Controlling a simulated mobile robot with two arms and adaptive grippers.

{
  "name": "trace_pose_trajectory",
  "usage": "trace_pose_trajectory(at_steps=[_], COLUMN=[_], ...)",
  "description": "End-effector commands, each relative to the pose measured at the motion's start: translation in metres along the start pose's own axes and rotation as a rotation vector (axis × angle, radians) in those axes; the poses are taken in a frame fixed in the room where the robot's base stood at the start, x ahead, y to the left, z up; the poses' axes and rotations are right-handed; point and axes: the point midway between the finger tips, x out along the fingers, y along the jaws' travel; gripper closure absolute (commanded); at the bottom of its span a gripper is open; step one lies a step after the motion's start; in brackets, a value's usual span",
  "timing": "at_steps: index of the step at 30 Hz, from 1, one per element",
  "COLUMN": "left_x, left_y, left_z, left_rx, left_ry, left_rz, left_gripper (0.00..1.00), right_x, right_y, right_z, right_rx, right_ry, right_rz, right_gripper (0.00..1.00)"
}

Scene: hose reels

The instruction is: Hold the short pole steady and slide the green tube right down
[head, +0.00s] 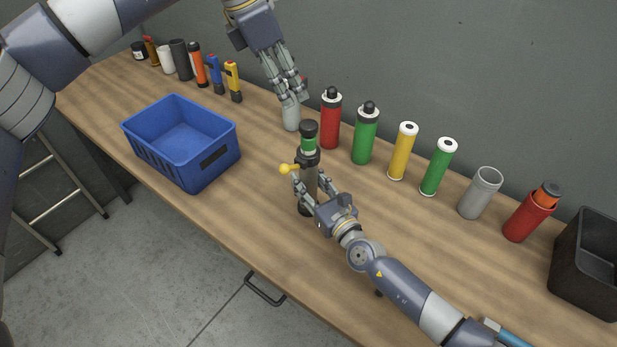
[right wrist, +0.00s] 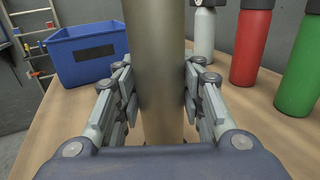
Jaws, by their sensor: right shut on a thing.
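The short pole (head: 307,190) stands upright on the bench, a dark grey tube with a black collar and a yellow knob (head: 285,169) at its left. A short length of green tube (head: 308,144) shows above the collar, under a black cap (head: 309,128). My right gripper (head: 309,188) is shut on the pole below the collar; in the right wrist view the pole (right wrist: 156,70) stands between its finger pads. My left gripper (head: 291,93) hangs above and behind the pole, its fingers apart and empty, in front of a pale grey bottle (head: 291,117).
A blue crate (head: 205,181) stands left of the pole. A row of bottles and tubes runs along the wall, with a red bottle (head: 330,122) and a green bottle (head: 365,135) closest behind. A black bin (head: 585,280) is at far right.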

Motion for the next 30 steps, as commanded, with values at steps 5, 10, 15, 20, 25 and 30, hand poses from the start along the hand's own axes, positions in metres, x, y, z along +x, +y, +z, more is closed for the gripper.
trace_pose_trajectory(at_steps=[5, 10, 15, 20, 25, 30], left_x=[0.013, 0.034, 0.048, 0.053, 0.055, 0.059], left_y=[-0.008, -0.026, -0.039, -0.04, -0.032, -0.016], left_z=[0.003, 0.01, 0.012, 0.005, -0.014, -0.046], left_rx=[0.022, 0.072, 0.106, 0.109, 0.084, 0.054], left_ry=[-0.053, -0.21, -0.423, -0.627, -0.836, -1.021], left_rz=[-0.059, -0.189, -0.305, -0.364, -0.372, -0.312], left_gripper=[0.48, 0.48, 0.48, 0.48, 0.48, 0.48], right_x=[0.0, 0.0, 0.0, 0.0, 0.0, 0.0], right_y=[0.0, 0.0, 0.0, 0.0, 0.0, 0.0], right_z=[0.0, 0.0, 0.0, 0.0, 0.0, 0.0], right_rx=[0.0, 0.0, 0.0, 0.0, 0.0, 0.0], right_ry=[0.0, 0.0, 0.0, 0.0, 0.0, 0.0], right_rz=[0.0, 0.0, -0.001, -0.001, -0.001, 0.0], right_gripper=[1.0, 1.0, 1.0, 1.0, 1.0, 1.0])
